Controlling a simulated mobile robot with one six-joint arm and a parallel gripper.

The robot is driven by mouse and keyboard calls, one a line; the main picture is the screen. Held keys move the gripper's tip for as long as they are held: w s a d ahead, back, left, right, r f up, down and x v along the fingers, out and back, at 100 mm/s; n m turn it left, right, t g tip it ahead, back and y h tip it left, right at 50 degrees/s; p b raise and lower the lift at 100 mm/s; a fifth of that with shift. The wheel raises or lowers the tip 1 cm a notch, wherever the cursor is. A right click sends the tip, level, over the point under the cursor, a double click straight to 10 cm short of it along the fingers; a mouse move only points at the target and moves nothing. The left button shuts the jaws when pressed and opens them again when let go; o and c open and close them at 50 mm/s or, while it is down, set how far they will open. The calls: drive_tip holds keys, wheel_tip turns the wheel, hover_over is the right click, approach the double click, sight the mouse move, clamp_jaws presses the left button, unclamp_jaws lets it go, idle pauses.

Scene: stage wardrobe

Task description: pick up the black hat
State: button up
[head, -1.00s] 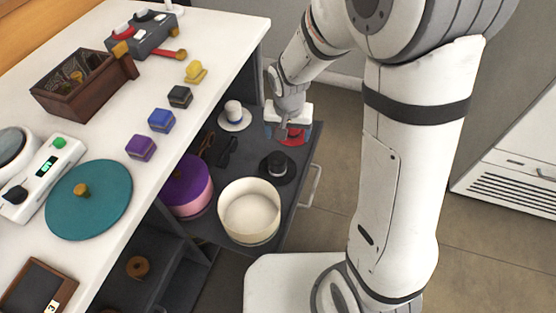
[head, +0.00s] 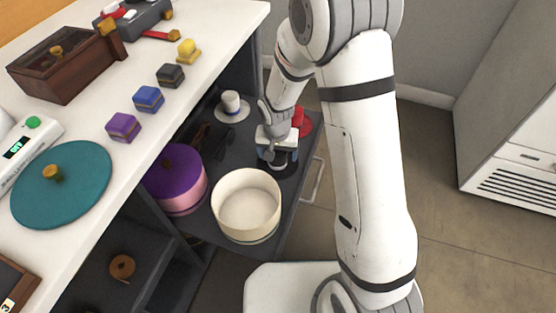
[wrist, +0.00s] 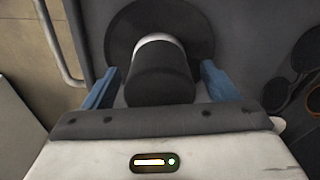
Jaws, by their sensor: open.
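The black hat (wrist: 158,78) stands upright in the open drawer, a black crown with a pale band and a wide round brim. In the head view the hat (head: 282,166) is mostly hidden beneath my gripper (head: 278,156). In the wrist view my gripper (wrist: 155,88) is open, with one blue finger on each side of the crown. Gaps show between the fingers and the crown. I cannot tell how far down the fingers reach.
The drawer (head: 292,196) also holds a white hat (head: 232,107), a red hat (head: 303,124), dark glasses (wrist: 305,70) and a round cream box (head: 247,205). A purple-lidded pink box (head: 176,180) is at its left. The white counter (head: 95,110) overhangs on the left.

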drive_tip(key=shift+f, duration=0.1)
drive_tip(key=shift+c, duration=0.3)
drive_tip(key=c, duration=1)
